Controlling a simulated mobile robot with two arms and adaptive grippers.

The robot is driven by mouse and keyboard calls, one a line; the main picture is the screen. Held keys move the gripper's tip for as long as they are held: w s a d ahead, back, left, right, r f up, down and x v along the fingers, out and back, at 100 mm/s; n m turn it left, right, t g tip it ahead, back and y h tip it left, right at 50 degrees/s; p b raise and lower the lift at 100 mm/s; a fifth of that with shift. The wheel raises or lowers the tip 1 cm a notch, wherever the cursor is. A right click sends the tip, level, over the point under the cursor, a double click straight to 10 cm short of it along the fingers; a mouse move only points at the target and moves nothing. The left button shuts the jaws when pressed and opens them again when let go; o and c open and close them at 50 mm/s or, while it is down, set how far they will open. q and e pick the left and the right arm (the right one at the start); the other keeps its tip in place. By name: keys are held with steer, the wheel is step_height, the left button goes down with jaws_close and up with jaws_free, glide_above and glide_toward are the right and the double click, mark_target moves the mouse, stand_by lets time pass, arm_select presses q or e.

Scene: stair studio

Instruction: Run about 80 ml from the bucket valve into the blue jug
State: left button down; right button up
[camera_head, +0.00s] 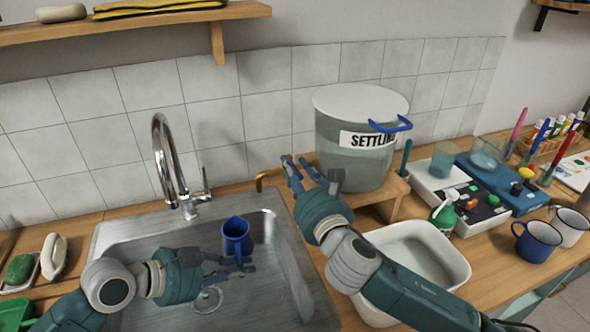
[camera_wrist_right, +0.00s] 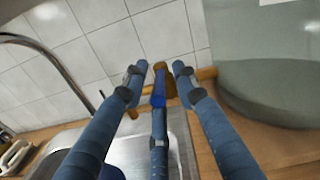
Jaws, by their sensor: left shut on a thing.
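The clear bucket (camera_head: 340,165) with a white lid and a "SETTLING" label stands on a wooden riser. Its brass valve (camera_head: 266,178) juts out on the left towards the sink; the valve also shows in the right wrist view (camera_wrist_right: 168,84). My right gripper (camera_head: 305,168) is open beside the valve, its fingers spread around the brass part in the wrist view. The blue jug (camera_head: 235,228) is upright over the sink, below and left of the valve. My left gripper (camera_head: 240,266) is shut on the jug, at its lower side. The water level inside the jug cannot be seen.
The metal sink (camera_head: 278,258) with a chrome tap (camera_head: 166,150) lies under the jug. A white basin (camera_head: 455,262) stands at the right, by my right forearm. A spray bottle (camera_head: 444,212), trays and enamel mugs (camera_head: 537,240) crowd the right counter. A shelf (camera_head: 130,27) hangs above.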

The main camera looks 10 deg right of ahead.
jaws_close()
steer(key=shift+a+h, duration=0.1)
steer(key=shift+h, duration=0.2)
steer(key=shift+w+a+m+g+h, duration=0.1)
steer(key=shift+a+m+g+h, duration=0.3)
steer(key=shift+m+h, duration=1.2)
steer(key=shift+w+a+m+g+h, duration=0.15)
steer(key=shift+a+m+h, duration=0.65)
steer(key=shift+h, duration=1.4)
steer(key=shift+s+a+m+g+h, duration=0.1)
steer(key=shift+a+m+g+h, duration=0.2)
steer(key=shift+m+h, duration=1.4)
steer(key=shift+h, duration=0.3)
jaws_free()
